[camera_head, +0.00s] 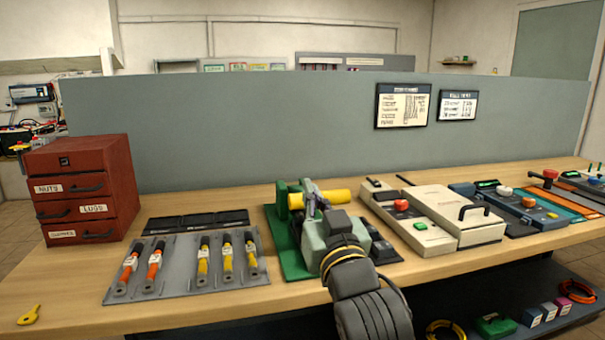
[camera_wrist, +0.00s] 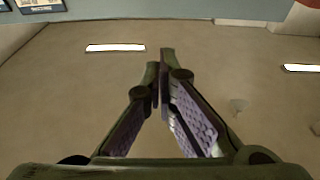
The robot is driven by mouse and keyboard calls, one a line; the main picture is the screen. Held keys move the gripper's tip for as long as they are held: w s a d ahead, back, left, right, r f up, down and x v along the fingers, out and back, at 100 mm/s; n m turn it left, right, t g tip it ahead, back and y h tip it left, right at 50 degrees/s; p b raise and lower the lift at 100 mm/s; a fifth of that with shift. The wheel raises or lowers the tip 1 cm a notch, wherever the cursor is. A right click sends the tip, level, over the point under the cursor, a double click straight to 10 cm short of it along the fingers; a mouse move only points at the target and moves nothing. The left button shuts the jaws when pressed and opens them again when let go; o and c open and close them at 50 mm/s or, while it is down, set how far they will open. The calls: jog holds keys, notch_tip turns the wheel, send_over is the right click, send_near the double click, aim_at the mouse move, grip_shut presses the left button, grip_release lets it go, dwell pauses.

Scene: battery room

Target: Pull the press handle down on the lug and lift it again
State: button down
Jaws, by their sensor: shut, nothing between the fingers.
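The press stands on a green base (camera_head: 290,262) in the middle of the bench. Its yellow handle (camera_head: 338,197) lies level, running left to right. My gripper (camera_head: 308,186) is in front of the handle in the head view, and its fingers cover part of it. I cannot tell whether they touch the handle. In the wrist view my gripper (camera_wrist: 163,62) has its fingertips together with nothing between them. The handle is not seen in the wrist view. The lug is not visible; my arm and gripper hide much of the press.
A grey tray (camera_head: 187,292) with several orange and yellow tools lies left of the press. A red drawer cabinet (camera_head: 118,180) stands at the far left. A cream device (camera_head: 462,219) and other units fill the right. A grey partition (camera_head: 250,130) runs behind.

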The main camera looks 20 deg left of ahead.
jog(key=p+x, duration=0.3)
jog(key=x, duration=0.7)
jog(key=f, duration=0.4)
jog(key=shift+s+d+f, duration=0.1)
jog(key=shift+d+f, duration=0.1)
jog(key=shift+d, duration=0.05)
notch_tip(320, 180, down, 10)
jog(key=s+d+t+y+b, duration=0.1)
jog(key=s+t+b, duration=0.1)
jog(key=b, duration=1)
jog(key=shift+d+b, duration=0.2)
jog(key=shift+b, duration=0.15)
